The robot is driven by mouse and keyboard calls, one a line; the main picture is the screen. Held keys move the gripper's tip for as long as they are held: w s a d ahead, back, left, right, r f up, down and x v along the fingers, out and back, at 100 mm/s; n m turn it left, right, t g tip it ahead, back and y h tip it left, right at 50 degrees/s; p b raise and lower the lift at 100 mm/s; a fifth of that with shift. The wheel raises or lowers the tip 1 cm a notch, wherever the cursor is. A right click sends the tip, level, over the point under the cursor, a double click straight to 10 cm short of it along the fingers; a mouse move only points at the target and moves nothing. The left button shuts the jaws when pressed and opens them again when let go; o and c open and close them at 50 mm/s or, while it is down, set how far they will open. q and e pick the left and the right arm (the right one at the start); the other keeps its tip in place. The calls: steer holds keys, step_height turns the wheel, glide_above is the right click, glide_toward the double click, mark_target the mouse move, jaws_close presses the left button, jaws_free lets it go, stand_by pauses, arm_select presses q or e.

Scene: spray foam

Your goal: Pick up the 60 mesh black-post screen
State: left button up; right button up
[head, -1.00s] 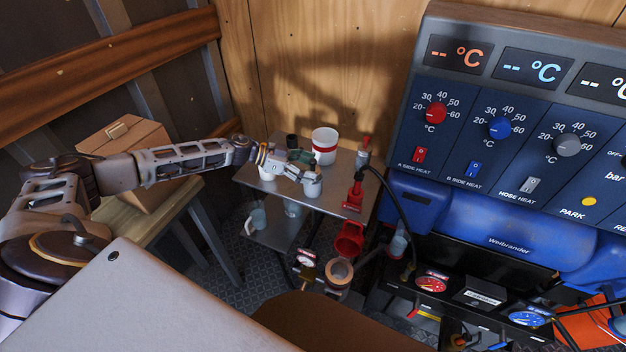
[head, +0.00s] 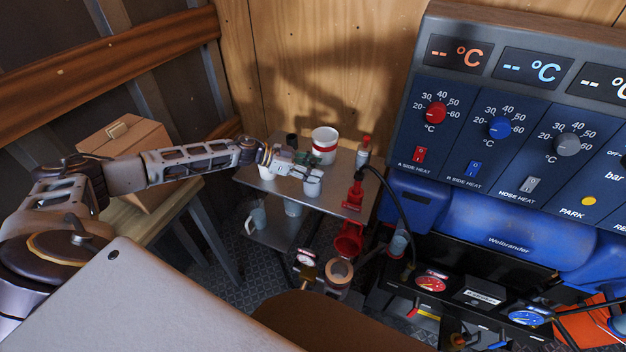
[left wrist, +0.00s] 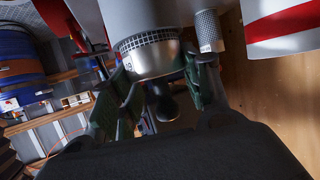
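In the left wrist view, a metal cylinder with a mesh band (left wrist: 151,50) and a small label that I cannot read clearly lies between the fingertips. A dark post-like part (left wrist: 165,105) shows below it. My left gripper (left wrist: 160,88) has its green-padded fingers spread on either side of the cylinder; contact is unclear. In the head view my left gripper (head: 296,168) is over the small grey table (head: 339,186), beside a small grey cylinder (head: 312,185). Another mesh screen (left wrist: 207,28) stands to the right in the wrist view. My right gripper is not in view.
A white bucket with a red band (head: 324,144) stands behind the gripper. A red-handled tool (head: 355,190) is at the table's right edge. Cups (head: 257,217) stand on the lower shelf. The heater panel (head: 500,130) is at right, a box (head: 150,150) at left.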

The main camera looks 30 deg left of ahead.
arm_select(q)
steer(key=c, duration=0.6)
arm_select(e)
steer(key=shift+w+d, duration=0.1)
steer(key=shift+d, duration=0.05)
arm_select(q)
steer(key=shift+r, duration=0.5)
step_height(320, 180, up, 9)
steer(key=shift+f+p, duration=0.1)
steer(key=shift+p, duration=0.4)
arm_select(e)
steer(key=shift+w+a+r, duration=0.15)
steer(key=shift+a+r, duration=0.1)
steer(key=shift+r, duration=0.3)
